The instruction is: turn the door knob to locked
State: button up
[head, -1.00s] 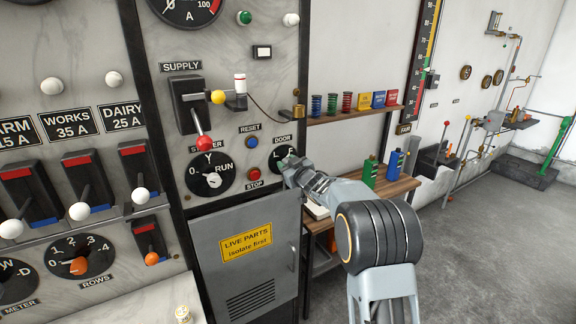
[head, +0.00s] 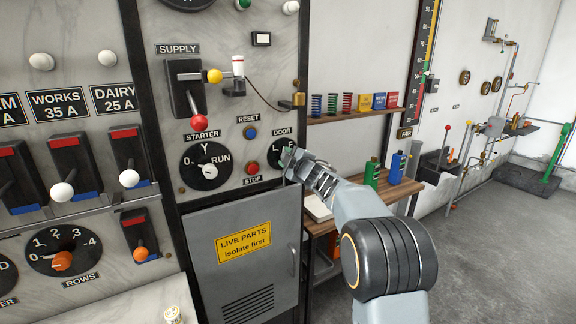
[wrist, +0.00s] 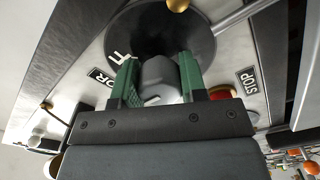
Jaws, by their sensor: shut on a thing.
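The door knob's round black dial (head: 276,158) is on the marble panel under the DOOR label, with the letters L and F showing on it. In the wrist view the dial (wrist: 150,25) fills the top, and the grey knob (wrist: 159,75) stands between my two green fingers. My gripper (head: 288,157) is shut on the knob, one finger on each side; in the wrist view the gripper (wrist: 160,85) touches it on both sides. The knob itself is mostly hidden by my gripper in the head view. I cannot tell clearly which letter it points to.
The red STOP button (head: 252,168) and blue RESET button (head: 250,132) are close left of the dial. The starter dial (head: 206,166) is further left. Below is the grey cabinet door (head: 245,250). A wooden bench (head: 400,195) with green and blue bottles stands right.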

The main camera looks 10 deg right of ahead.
jog(key=n+b, duration=0.2)
jog(key=n, duration=0.2)
jog(key=shift+f+n, duration=0.1)
jog(key=shift+n, duration=0.2)
jog(key=shift+n+b, duration=1.1)
jog(key=shift+n, duration=0.9)
jog(key=o, duration=0.9)
jog(key=shift+o, duration=0.2)
jog(key=b+v, duration=0.2)
jog(key=v, duration=1.1)
jog(key=shift+s+r+b, duration=0.2)
jog(key=shift+s+b, duration=0.15)
jog(key=shift+b, duration=0.05)
jog(key=shift+d, duration=0.1)
